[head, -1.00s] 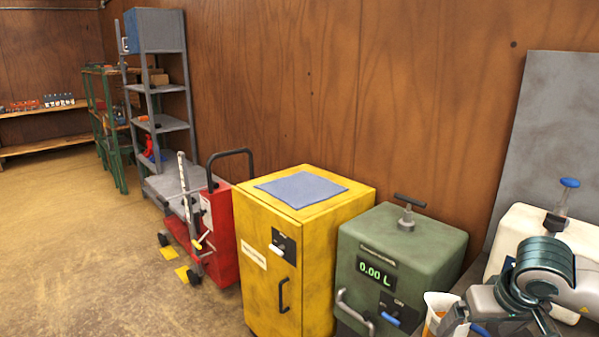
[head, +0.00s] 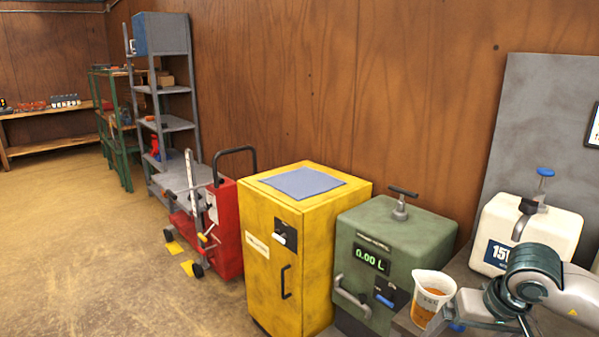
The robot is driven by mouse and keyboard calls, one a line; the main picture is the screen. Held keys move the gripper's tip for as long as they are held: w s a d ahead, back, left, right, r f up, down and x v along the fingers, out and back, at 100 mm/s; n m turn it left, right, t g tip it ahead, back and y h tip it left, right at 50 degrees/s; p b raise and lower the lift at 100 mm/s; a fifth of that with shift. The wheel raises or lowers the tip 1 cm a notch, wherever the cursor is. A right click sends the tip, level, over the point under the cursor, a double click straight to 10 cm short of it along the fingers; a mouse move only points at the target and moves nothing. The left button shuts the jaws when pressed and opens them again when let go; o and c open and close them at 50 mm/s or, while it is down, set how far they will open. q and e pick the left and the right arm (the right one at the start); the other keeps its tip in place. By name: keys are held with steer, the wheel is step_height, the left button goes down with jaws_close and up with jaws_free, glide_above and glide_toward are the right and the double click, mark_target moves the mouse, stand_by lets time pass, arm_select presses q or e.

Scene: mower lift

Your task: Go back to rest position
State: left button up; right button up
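One of my arms (head: 545,285) comes in from the right edge of the head view, in front of the white container and beside a beaker. Its gripper end is low in the picture, near the beaker's handle side, and its fingers cannot be made out. My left gripper is not in view. The beaker (head: 431,296) holds orange liquid and stands upright at the edge of a bench. The white container (head: 492,257) with a blue-topped pump stands behind my arm.
Grey shelves (head: 168,123) stand farther back. The floor at left is clear.

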steer(key=w+a+f+m+y, duration=0.2)
steer(key=a+f+m+y, duration=0.35)
steer(key=a+m, duration=0.4)
steer(key=w+a+f+m+y, duration=0.3)
steer(key=a+f+m+y, duration=0.2)
steer(key=a+m+y, duration=0.4)
steer(key=w+d+f+m+t+h, duration=0.25)
steer(key=f+m+t, duration=0.25)
steer(key=f+m, duration=0.6)
steer(key=w+d+f+m+t+h, duration=0.1)
steer(key=d+f+m+t+h, duration=0.2)
steer(key=f+m, duration=0.8)
steer(key=s+d+f+m+g+h, duration=0.15)
steer(key=s+f+m+h, duration=0.25)
steer(key=s+f+m, duration=0.65)
steer(key=s+d+f+m+h, duration=0.3)
steer(key=s+f+m, duration=0.4)
steer(key=f, duration=0.6)
steer(key=s+f+m+g, duration=0.2)
steer(key=s+f+m, duration=0.1)
steer(key=s, duration=0.7)
steer(key=s+a+f+m+g+h, duration=0.1)
steer(key=s+f+m+g, duration=0.1)
steer(key=s+f, duration=0.4)
steer(key=s+a+f+m+g+h, duration=0.1)
steer(key=s+f+m, duration=0.3)
steer(key=s, duration=1)
steer(key=shift+s+f+g, duration=0.2)
steer(key=shift+f+g, duration=0.45)
steer(key=shift+g, duration=0.2)
